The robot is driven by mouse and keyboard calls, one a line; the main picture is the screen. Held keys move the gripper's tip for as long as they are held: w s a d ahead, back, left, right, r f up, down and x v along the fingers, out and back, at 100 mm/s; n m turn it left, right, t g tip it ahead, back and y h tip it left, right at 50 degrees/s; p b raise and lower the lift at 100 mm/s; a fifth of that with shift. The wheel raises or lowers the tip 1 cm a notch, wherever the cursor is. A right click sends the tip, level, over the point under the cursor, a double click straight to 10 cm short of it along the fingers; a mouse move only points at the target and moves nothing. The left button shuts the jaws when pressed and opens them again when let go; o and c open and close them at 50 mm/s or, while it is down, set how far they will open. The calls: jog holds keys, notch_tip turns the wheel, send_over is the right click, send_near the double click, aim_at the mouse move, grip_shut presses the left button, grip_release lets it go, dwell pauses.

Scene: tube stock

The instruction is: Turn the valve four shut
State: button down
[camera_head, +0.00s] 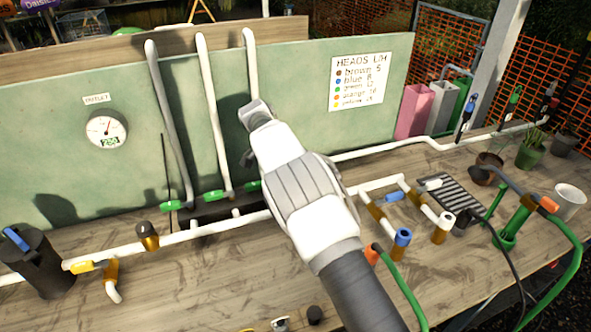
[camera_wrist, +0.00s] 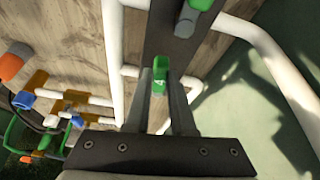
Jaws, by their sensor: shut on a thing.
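The valve four handle (camera_wrist: 160,80) is a small green lever with a pale mark that looks like a 4. In the wrist view it sits between the two fingers of my gripper (camera_wrist: 160,92), which is shut on it. The lever lies lengthwise along the fingers, over a dark strip (camera_wrist: 168,48). In the head view my arm covers the gripper's fingers and this spot. A green handle (camera_head: 252,185) shows just left of my arm; I cannot tell which valve it is.
More green handles (camera_head: 213,196) sit left along the row below white riser pipes (camera_head: 207,110). The green panel (camera_head: 300,110) stands close behind. A gauge (camera_head: 106,128) hangs at left. White pipework (camera_head: 245,221) with orange and blue fittings crosses the wooden bench (camera_head: 190,285).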

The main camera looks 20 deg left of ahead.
jog(key=shift+w+a+m+g+p, duration=0.35)
jog(key=shift+m+p, duration=0.65)
jog(key=shift+p, duration=0.25)
jog(key=c, duration=0.8)
grip_release()
jog(key=shift+o, duration=0.2)
jog(key=p+v, duration=1.2)
jog(key=shift+a+p, duration=0.15)
jog(key=shift+p, duration=0.15)
jog(key=shift+s+f, duration=0.1)
